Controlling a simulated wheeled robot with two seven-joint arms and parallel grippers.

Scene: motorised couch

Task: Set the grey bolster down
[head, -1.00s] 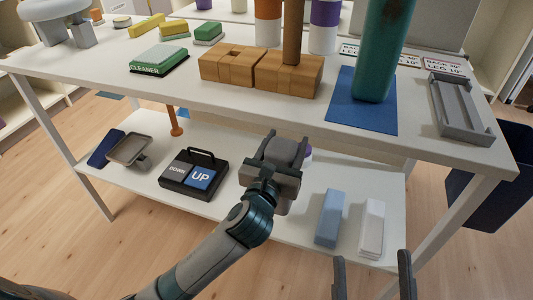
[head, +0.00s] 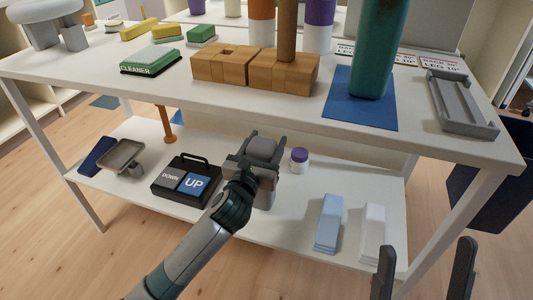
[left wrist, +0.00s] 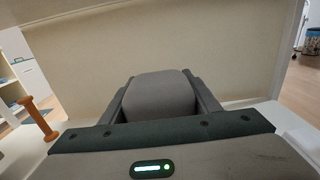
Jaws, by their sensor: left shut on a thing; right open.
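The grey bolster (head: 262,148) is between the jaws of my left gripper (head: 258,152), over the lower shelf in the head view. In the left wrist view the bolster (left wrist: 160,93) fills the space between both fingers, its rounded top showing. I cannot tell whether its bottom touches the shelf, as my gripper hides part of it. My right gripper (head: 424,272) is open and empty at the bottom right of the head view, in front of the shelf.
On the lower shelf (head: 285,225) stand the UP/DOWN box (head: 187,180), a small purple-capped jar (head: 299,160), a blue block (head: 328,222) and a white block (head: 372,233). An orange peg (head: 167,125) is at the left. The tabletop (head: 270,107) overhangs the shelf.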

